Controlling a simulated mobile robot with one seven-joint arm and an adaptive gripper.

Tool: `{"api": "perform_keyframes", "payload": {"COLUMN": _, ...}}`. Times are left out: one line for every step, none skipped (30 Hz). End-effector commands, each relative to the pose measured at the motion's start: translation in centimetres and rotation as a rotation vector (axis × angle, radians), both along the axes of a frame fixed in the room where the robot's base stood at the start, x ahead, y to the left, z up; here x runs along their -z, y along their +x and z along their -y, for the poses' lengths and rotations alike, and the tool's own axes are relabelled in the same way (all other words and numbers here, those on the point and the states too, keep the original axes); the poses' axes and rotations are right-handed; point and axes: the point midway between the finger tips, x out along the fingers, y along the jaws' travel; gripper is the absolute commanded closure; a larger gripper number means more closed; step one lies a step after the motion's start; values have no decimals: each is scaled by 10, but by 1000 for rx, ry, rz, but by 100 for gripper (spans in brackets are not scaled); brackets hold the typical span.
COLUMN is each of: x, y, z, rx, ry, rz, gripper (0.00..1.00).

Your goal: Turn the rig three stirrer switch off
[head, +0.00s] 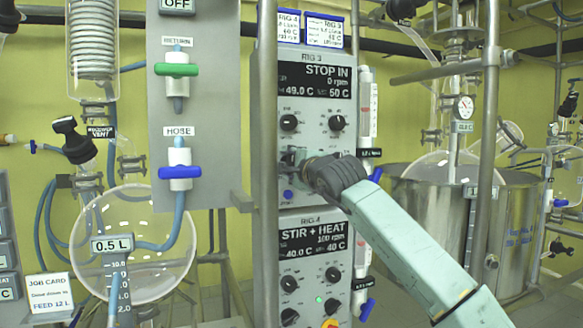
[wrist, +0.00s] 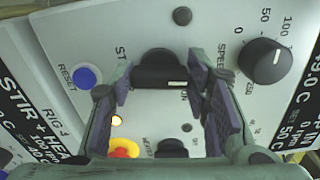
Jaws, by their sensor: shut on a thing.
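The rig three panel (head: 315,100) shows in the head view, with a display (head: 314,80) reading STOP IN, 0 rpm, 49.0 C and 50 C. My gripper (head: 308,175) is at the lower part of this panel, its fingers against the panel front. In the wrist view my gripper (wrist: 158,78) has one finger on each side of a black knob, the stirrer switch (wrist: 158,66), and is shut on it. A white mark shows on the knob's lower right. Its labels are partly covered by the fingers. In the head view the switch is hidden behind my gripper.
The rig four panel (head: 314,265) is directly below. A vertical post (head: 265,120) stands left of the panels.

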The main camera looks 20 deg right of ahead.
Motion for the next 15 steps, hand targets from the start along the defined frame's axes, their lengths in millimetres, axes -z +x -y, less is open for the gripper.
{"api": "perform_keyframes", "payload": {"x": 0, "y": 0, "z": -1, "rx": -1, "ry": -27, "rz": 0, "gripper": 85}}
{"api": "perform_keyframes", "payload": {"x": 0, "y": 0, "z": -1, "rx": -1, "ry": -42, "rz": 1, "gripper": 85}}
{"api": "perform_keyframes", "payload": {"x": 0, "y": 0, "z": -1, "rx": -1, "ry": -60, "rz": 1, "gripper": 85}}
{"api": "perform_keyframes", "payload": {"x": 0, "y": 0, "z": -1, "rx": -1, "ry": -72, "rz": 2, "gripper": 85}}
{"api": "perform_keyframes", "payload": {"x": 0, "y": 0, "z": -1, "rx": -1, "ry": -84, "rz": 2, "gripper": 85}}
{"api": "perform_keyframes", "payload": {"x": 0, "y": 0, "z": -1, "rx": -1, "ry": -96, "rz": 2, "gripper": 85}}
{"api": "perform_keyframes", "payload": {"x": 0, "y": 0, "z": -1, "rx": -1, "ry": -105, "rz": 3, "gripper": 85}}
{"api": "perform_keyframes", "payload": {"x": 0, "y": 0, "z": -1, "rx": -2, "ry": -113, "rz": 3, "gripper": 85}}
{"api": "perform_keyframes", "payload": {"x": 0, "y": 0, "z": -1, "rx": -2, "ry": -121, "rz": 3, "gripper": 85}}
{"api": "perform_keyframes", "payload": {"x": 0, "y": 0, "z": -1, "rx": -2, "ry": -127, "rz": 4, "gripper": 85}}
{"api": "perform_keyframes", "payload": {"x": 0, "y": 0, "z": -1, "rx": -2, "ry": -132, "rz": 4, "gripper": 85}}
{"api": "perform_keyframes", "payload": {"x": 0, "y": 0, "z": -1, "rx": -2, "ry": -137, "rz": 4, "gripper": 85}}
{"api": "perform_keyframes", "payload": {"x": 0, "y": 0, "z": -1, "rx": -2, "ry": -141, "rz": 4, "gripper": 85}}
{"api": "perform_keyframes", "payload": {"x": 0, "y": 0, "z": -1, "rx": -2, "ry": -143, "rz": 4, "gripper": 85}}
{"api": "perform_keyframes", "payload": {"x": 0, "y": 0, "z": -1, "rx": -2, "ry": -145, "rz": 5, "gripper": 85}}
